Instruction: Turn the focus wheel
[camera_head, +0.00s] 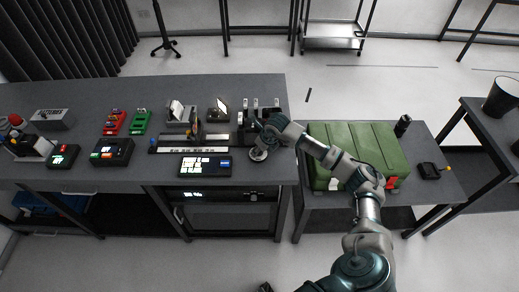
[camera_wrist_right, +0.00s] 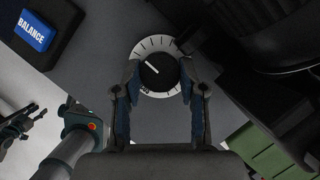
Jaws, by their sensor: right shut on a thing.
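The focus wheel (camera_head: 258,154) is a round silver dial near the front right edge of the grey worktop. In the right wrist view the focus wheel (camera_wrist_right: 158,70) shows a tick-marked pale ring around a black knob. The knob's white pointer line points to the upper left. My right gripper (camera_head: 261,141) reaches down over it. In the wrist view the two fingers of my right gripper (camera_wrist_right: 160,78) are on opposite sides of the knob, shut on it. What looks like my left gripper (camera_wrist_right: 17,124) shows at the left edge of the wrist view, away from the wheel; its opening is unclear.
A blue BALANCE button (camera_wrist_right: 35,30) is near the wheel. A lit screen panel (camera_head: 205,165) lies left of the wheel, with a black box with switches (camera_head: 262,113) behind it. A green case (camera_head: 372,146) stands on the right table under my arm. Several devices fill the worktop's left.

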